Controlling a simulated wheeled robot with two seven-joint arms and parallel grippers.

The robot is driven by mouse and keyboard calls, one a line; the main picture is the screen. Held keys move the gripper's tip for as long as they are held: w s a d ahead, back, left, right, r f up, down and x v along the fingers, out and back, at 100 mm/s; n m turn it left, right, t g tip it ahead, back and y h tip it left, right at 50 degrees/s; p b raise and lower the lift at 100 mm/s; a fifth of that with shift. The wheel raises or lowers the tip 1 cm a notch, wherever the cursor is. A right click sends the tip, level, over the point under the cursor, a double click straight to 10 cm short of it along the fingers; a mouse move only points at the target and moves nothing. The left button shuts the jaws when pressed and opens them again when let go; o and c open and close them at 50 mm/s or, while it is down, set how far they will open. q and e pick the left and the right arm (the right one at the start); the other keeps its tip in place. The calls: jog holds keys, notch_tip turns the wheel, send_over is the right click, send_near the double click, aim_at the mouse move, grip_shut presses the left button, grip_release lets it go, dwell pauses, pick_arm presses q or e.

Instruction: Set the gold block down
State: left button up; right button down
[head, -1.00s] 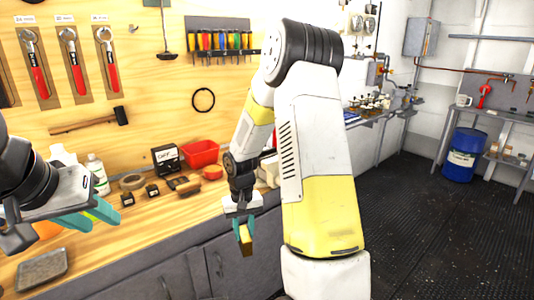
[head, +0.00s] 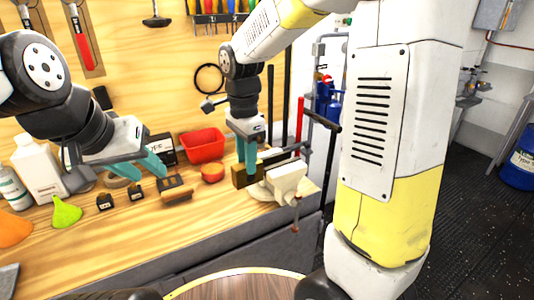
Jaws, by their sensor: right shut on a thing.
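The gold block (head: 238,177) is between the teal fingers of my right gripper (head: 246,172), at the bench's right part, just left of the pale vise. The fingers hide part of it. I cannot tell whether its underside touches the wooden bench top (head: 215,215). My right gripper points down and is shut on the block. My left gripper (head: 150,174) is over the left part of the bench, its teal fingers apart with nothing between them.
The vise (head: 286,181) stands at the bench's right end, close to the block. A red bin (head: 202,144), a red bowl (head: 212,172), a brush (head: 177,194), small dark boxes and a green funnel (head: 66,213) are further left. The front middle of the bench is clear.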

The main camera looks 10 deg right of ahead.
jog(key=shift+w+r, duration=0.15)
jog(key=shift+r, duration=0.2)
jog(key=shift+m, duration=0.3)
jog(key=shift+w+d+f, duration=0.8)
jog(key=shift+w+d, duration=1)
jog(key=shift+w, duration=0.05)
jog(key=shift+w+d+f, duration=0.85)
jog(key=shift+w+d, duration=0.95)
jog(key=shift+w, duration=0.05)
jog(key=shift+w+d+f, duration=0.8)
jog(key=shift+w+d, duration=1)
jog(key=shift+w, duration=0.05)
jog(key=shift+f, duration=0.1)
jog(key=c, duration=1.1)
grip_release()
jog(key=shift+f, duration=0.1)
